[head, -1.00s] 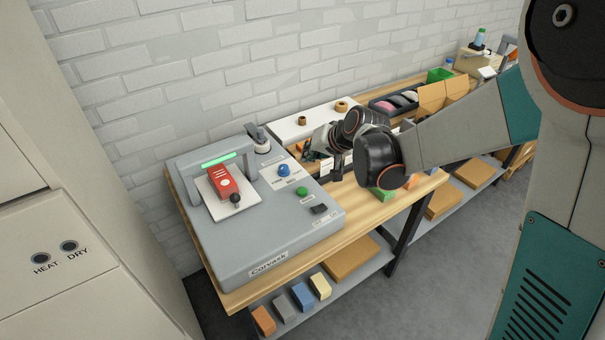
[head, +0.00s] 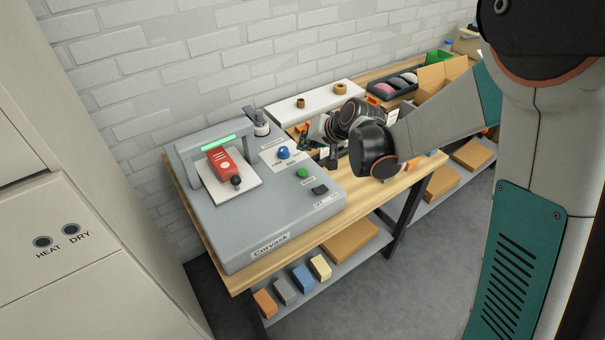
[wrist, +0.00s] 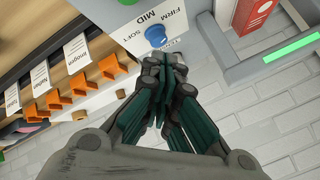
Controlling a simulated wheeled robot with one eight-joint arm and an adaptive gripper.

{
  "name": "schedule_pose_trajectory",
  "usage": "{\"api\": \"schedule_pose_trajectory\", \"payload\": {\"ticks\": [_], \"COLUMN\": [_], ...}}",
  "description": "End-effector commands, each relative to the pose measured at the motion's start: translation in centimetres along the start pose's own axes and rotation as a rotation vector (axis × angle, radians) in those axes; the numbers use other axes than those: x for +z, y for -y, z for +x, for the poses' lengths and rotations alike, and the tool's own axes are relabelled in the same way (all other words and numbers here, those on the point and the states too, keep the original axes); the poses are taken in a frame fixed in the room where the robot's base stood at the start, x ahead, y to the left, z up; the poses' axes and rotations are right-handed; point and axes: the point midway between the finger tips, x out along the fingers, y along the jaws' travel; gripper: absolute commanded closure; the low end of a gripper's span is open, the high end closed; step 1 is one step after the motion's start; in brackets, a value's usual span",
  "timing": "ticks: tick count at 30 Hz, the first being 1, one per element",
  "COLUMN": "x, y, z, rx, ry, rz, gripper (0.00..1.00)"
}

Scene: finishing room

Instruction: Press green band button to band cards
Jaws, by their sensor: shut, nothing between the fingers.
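The grey banding machine (head: 240,240) stands on the near end of the wooden bench. Its round green button (head: 302,173) is on the right part of its top, between a blue knob (head: 283,153) and a black switch. A red card pack (head: 222,162) lies on a white plate under the arch. In the wrist view the closed fingertips (wrist: 163,62) show just below the blue knob (wrist: 155,36); a green piece, likely the button, is cut off at the top edge.
A green light strip (head: 223,142) glows on the arch. Behind my gripper are a white box with brown rings (head: 318,102), a dark tray (head: 392,88) and a cardboard box (head: 440,78). In the wrist view, orange clips (wrist: 60,98) line a rack at left.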

Motion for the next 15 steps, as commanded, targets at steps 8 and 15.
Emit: {"api": "schedule_pose_trajectory", "payload": {"ticks": [8, 15], "x": [2.0, 3.4], "y": [-2.0, -3.4], "z": [2.8, 4.7], "rx": [0.0, 0.0], "ry": [0.0, 0.0], "rz": [0.0, 0.0], "gripper": [1.0, 1.0]}}
